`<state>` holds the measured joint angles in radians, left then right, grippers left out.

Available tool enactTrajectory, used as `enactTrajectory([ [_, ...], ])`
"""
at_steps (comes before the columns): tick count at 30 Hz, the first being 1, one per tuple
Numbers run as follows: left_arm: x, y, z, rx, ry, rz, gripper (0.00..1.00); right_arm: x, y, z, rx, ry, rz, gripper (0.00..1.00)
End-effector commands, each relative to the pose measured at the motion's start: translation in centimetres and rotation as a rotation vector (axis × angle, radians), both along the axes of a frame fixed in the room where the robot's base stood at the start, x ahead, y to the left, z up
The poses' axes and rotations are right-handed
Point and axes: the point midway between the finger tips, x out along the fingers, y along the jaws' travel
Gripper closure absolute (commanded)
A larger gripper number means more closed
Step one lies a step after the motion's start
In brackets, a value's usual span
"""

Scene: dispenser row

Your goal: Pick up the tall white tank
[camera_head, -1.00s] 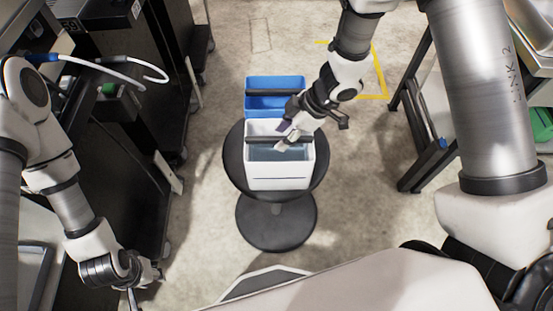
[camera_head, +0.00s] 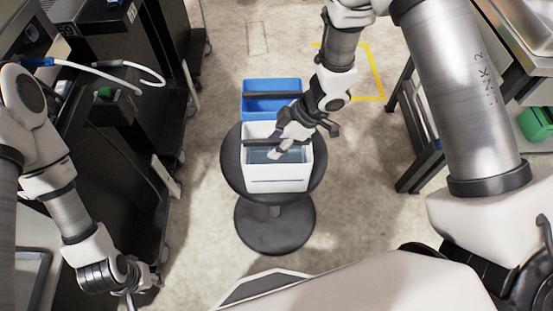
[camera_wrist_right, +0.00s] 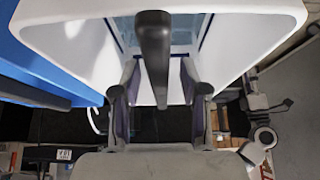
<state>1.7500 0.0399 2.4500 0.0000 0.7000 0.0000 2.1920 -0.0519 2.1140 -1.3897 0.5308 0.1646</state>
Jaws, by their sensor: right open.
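The tall white tank (camera_head: 277,180) stands upright on a round dark stool, with a dark bar handle (camera_head: 255,143) across its open top and bluish content inside. My right gripper (camera_head: 279,148) is over the tank at the handle. In the right wrist view the white tank (camera_wrist_right: 245,40) fills the upper part. There the handle (camera_wrist_right: 154,50) reaches down between the spread fingers of the right gripper (camera_wrist_right: 160,88), with gaps on both sides. My left gripper (camera_head: 140,288) is at the lower left, away from the tank; its fingers are too small to judge.
A blue tank (camera_head: 262,105) with its own dark bar stands right behind the white one. The round stool (camera_head: 232,170) carries the white tank. Dark cabinets (camera_head: 120,160) line the left, and a rack (camera_head: 420,125) stands at the right.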

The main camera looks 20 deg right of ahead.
Motion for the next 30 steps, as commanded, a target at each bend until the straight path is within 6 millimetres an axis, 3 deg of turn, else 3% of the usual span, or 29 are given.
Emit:
enactTrajectory([
  [2,0.0,0.0,0.0,0.0,0.0,0.0,0.62,0.0,0.0,0.0,0.0,0.0,0.0,0.56],
  [3,0.0,0.0,0.0,0.0,0.0,0.0,0.62,0.0,0.0,0.0,0.0,0.0,0.0,0.7],
  [6,0.0,0.0,0.0,0.0,0.0,0.0,0.62,0.0,0.0,0.0,0.0,0.0,0.0,1.0],
  [22,0.0,0.0,-0.3,0.0,0.0,0.0,0.62,0.1,0.0,0.5,0.002,-0.005,0.001,1.0],
  [30,0.0,0.0,0.4,0.0,0.0,0.0,0.62,0.1,0.0,2.5,0.002,-0.004,0.0,1.0],
])
